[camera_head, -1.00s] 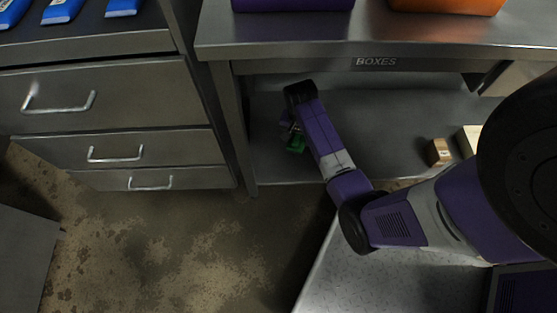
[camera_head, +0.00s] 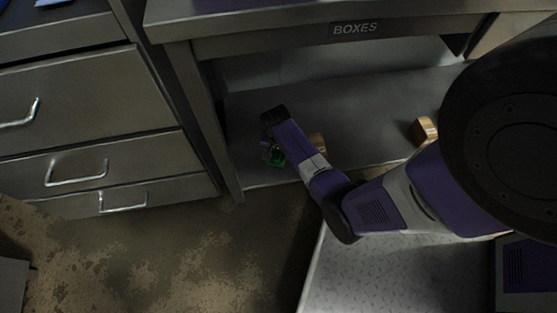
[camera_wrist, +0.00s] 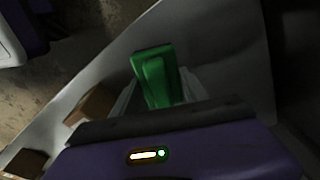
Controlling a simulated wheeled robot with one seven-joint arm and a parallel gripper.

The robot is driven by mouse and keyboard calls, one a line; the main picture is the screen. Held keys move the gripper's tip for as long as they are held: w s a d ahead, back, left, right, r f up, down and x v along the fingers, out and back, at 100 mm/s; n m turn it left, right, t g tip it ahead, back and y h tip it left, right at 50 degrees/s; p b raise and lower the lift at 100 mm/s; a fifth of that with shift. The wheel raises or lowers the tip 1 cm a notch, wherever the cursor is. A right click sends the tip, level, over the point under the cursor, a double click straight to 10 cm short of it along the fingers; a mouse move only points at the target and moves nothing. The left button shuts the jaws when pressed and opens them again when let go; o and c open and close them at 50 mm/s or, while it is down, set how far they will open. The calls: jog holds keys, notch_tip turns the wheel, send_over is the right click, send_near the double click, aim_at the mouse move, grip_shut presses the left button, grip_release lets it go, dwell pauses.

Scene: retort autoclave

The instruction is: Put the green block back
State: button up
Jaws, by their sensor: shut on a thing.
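The green block (camera_wrist: 155,72) is between the fingers of my gripper (camera_wrist: 153,92) in the wrist view, and my gripper is shut on it. I cannot tell whether the block touches the shelf.
A wooden block (camera_head: 425,130) stands on the shelf to the right. Another brown block (camera_head: 317,142) shows just behind my forearm. The table leg (camera_head: 205,125) is close on the left, with a drawer cabinet (camera_head: 90,100) beyond it. The shelf's middle is mostly clear.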

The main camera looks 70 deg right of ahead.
aim_at(279, 159)
jog(key=shift+f+b, duration=0.95)
jog(key=shift+f, duration=1.05)
jog(key=shift+f, duration=0.15)
jog(key=o, duration=1.3)
